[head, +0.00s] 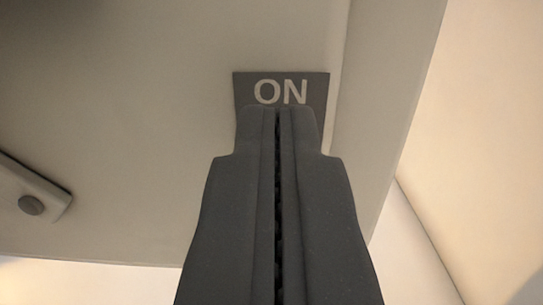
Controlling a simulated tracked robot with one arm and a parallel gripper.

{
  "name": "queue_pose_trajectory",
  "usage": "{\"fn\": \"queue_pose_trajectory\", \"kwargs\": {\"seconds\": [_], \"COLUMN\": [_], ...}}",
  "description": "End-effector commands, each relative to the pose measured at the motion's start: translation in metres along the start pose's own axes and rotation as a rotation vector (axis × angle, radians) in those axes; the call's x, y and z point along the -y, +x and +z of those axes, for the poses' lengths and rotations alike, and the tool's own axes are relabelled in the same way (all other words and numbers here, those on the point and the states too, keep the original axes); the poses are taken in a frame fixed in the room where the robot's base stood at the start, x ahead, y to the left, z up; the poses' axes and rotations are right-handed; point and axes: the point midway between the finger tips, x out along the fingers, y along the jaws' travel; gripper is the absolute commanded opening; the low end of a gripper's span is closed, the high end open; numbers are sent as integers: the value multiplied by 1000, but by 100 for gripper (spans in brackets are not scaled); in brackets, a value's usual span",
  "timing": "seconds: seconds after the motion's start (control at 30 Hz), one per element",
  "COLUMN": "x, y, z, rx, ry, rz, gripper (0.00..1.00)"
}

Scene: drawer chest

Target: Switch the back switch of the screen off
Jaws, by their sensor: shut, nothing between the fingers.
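The back of the screen (130,130) is a pale grey panel filling the upper left and middle of the head view. The back switch (280,90) is a dark grey plate with "ON" in white letters, near the panel's right edge. My gripper (278,110) is shut and empty, pointing at the switch. Its fingertips cover the lower part of the switch in the picture. I cannot tell whether they touch it. Whatever is on the hidden lower part of the switch cannot be seen.
A pale raised bracket (40,195) with a round grey knob or screw sits on the panel at the left. The panel's right side (385,110) slopes away. Beyond it, a plain light wall (480,130) shows at the right, with open space between.

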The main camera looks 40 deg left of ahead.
Motion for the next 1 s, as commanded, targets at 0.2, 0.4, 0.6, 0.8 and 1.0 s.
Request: {"fn": "queue_pose_trajectory", "kwargs": {"seconds": [0.2, 0.4, 0.6, 0.8, 1.0], "x": [9, 10, 9, 8, 7], "y": [2, 2, -14, -53, -94], "z": [13, 13, 14, 15, 14], "rx": [-10, -9, -8, -8, -10], "ry": [1, 0, -1, -2, -2], "rz": [-18, -19, -16, -16, -15], "gripper": [0, 0, 0, 0, 0]}}
